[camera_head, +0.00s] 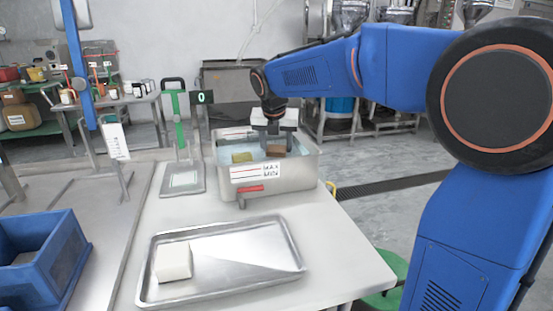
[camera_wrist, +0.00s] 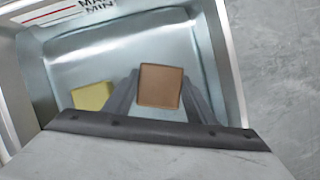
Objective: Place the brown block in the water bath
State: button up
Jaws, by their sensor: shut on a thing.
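The brown block (camera_head: 275,150) is between the fingers of my gripper (camera_head: 273,139), at the right side of the water bath (camera_head: 295,180). In the wrist view the brown block (camera_wrist: 160,86) sits between the two dark fingers of my gripper (camera_wrist: 158,92), with the bath (camera_wrist: 120,45) below and around it. My gripper is shut on the block. I cannot tell whether the block touches the water. A yellow-green block (camera_head: 242,157) is in the bath to the left of it, and it also shows in the wrist view (camera_wrist: 92,96).
A metal tray (camera_head: 240,275) with a white block (camera_head: 173,261) lies on the table in front of the bath. A scale (camera_head: 182,180) with a green post stands left of the bath. A blue crate (camera_head: 40,265) is at the far left. A red-handled tap (camera_head: 250,189) sticks out in front.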

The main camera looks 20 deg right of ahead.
aim_at(277, 157)
jog(key=shift+f, duration=1.55)
jog(key=shift+f, duration=0.1)
jog(key=o, duration=1.1)
jog(key=shift+o, duration=0.2)
jog(key=v, duration=1.2)
